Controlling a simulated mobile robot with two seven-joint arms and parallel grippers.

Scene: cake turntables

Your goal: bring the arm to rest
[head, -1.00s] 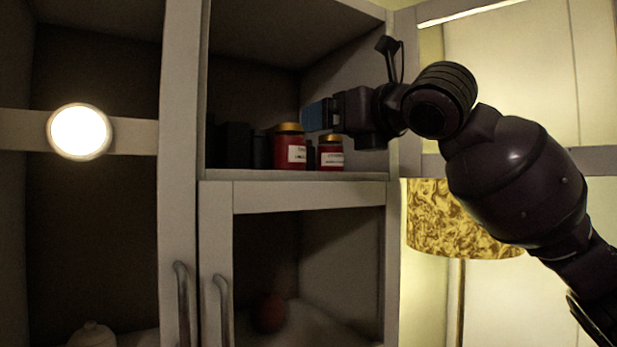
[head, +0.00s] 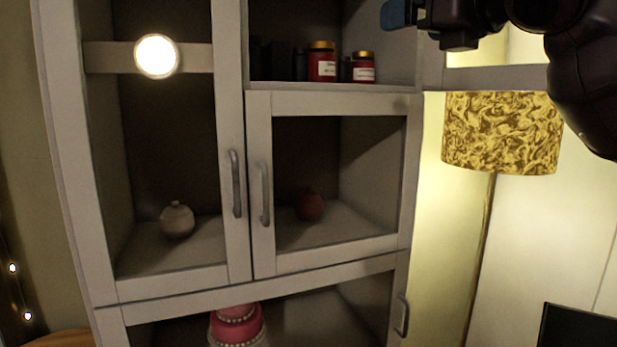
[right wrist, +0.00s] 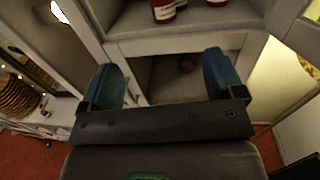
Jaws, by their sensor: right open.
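My right gripper (head: 400,14) shows at the top right of the head view, with one blue fingertip in sight. In the right wrist view its two blue fingers (right wrist: 170,78) stand wide apart with nothing between them. It is in front of the cabinet (head: 330,97), clear of the shelf. My left gripper is in neither view.
Two red jars with gold lids (head: 321,62) (head: 363,68) stand on the open shelf. A white pot (head: 177,220) and a reddish round object (head: 309,205) sit behind cabinet doors. A pink tiered cake (head: 237,325) is below. A gold-patterned lampshade (head: 502,132) stands right of the cabinet.

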